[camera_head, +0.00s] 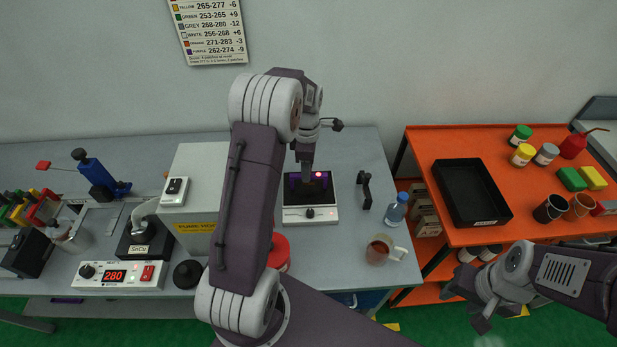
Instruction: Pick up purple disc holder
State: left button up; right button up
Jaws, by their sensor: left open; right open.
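A purple item (323,184), likely the disc holder, shows in small part on the black top of a white-fronted device (311,215) at the middle of the grey bench. My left gripper (306,178) points down right over it and hides most of it. The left jaws are open; I cannot tell whether they touch the item or stand around it. My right gripper (466,304) is open and empty, low at the right, in front of the orange table and far from the device.
A dark handle-like tool (364,190), a water bottle (397,208) and a mug (379,250) stand right of the device. A fume hood box (195,205) and a controller reading 280 (118,275) are at the left. An orange table (440,145) holds a black tray (445,185).

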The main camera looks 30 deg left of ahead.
pick_arm(q)
notch_tip(320, 180, down, 5)
jog(key=shift+w+d+r+p, duration=0.15)
jog(key=shift+p, duration=0.15)
grip_shut()
jog(key=shift+r, duration=0.15)
